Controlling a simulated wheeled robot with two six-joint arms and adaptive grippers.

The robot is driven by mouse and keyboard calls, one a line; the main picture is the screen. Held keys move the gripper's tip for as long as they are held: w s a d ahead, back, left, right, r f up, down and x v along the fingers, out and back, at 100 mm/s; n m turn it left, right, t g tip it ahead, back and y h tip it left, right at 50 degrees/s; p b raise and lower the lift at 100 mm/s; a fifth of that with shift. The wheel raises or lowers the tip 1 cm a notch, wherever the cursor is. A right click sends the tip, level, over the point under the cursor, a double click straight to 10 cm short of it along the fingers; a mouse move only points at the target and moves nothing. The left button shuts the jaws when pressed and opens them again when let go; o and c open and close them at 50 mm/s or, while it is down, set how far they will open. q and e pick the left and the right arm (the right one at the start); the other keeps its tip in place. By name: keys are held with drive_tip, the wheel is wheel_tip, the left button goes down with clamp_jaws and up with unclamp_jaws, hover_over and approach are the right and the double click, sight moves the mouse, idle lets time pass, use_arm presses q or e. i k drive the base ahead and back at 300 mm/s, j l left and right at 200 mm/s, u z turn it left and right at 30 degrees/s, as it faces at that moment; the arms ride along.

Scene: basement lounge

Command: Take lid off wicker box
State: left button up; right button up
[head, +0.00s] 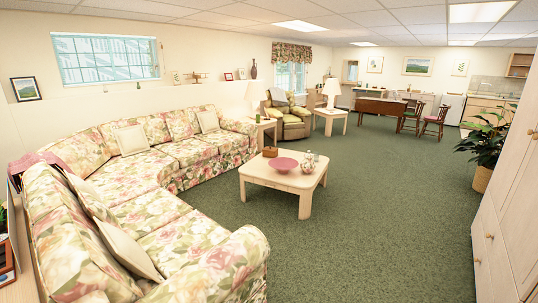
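A small brown box-like object (270,152) sits at the far left corner of the low coffee table (258,176). It may be the wicker box, but it is too small to tell its weave or whether a lid is on it. Neither of my grippers is in view.
A pink bowl (284,164) and a small patterned pot (308,163) share the coffee table. A floral corner sofa (165,160) fills the left side. A pale cabinet (508,215) stands at the right. Open green carpet (380,220) lies between.

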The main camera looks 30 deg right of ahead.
sight(268, 154)
drive_tip(key=i+l+z, duration=0.3)
drive_tip(key=z, duration=0.2)
drive_tip(key=i+l+z, duration=0.45)
drive_tip(key=i+z, duration=0.3)
drive_tip(key=z, duration=0.2)
drive_tip(key=i+z, duration=0.45)
drive_tip(key=i+l, duration=0.1)
drive_tip(key=i, duration=0.4)
drive_tip(key=i+l, duration=0.15)
drive_tip(key=i, duration=0.4)
drive_tip(key=i+l, duration=0.1)
drive_tip(key=i, duration=0.4)
drive_tip(key=i+j+u, duration=0.2)
drive_tip(key=i+u, duration=0.25)
drive_tip(key=i+j+u, duration=0.15)
drive_tip(key=i+u, duration=0.15)
drive_tip(key=u, duration=0.2)
drive_tip(key=i+l+u, duration=0.1)
drive_tip(key=i+u, duration=0.35)
drive_tip(key=i+l+u, duration=0.15)
drive_tip(key=u, duration=0.35)
drive_tip(key=i+j, duration=0.2)
drive_tip(key=i, duration=0.25)
drive_tip(key=i+j+u, duration=0.15)
drive_tip(key=i, duration=0.3)
drive_tip(key=i+j, duration=0.25)
drive_tip(key=i, duration=0.2)
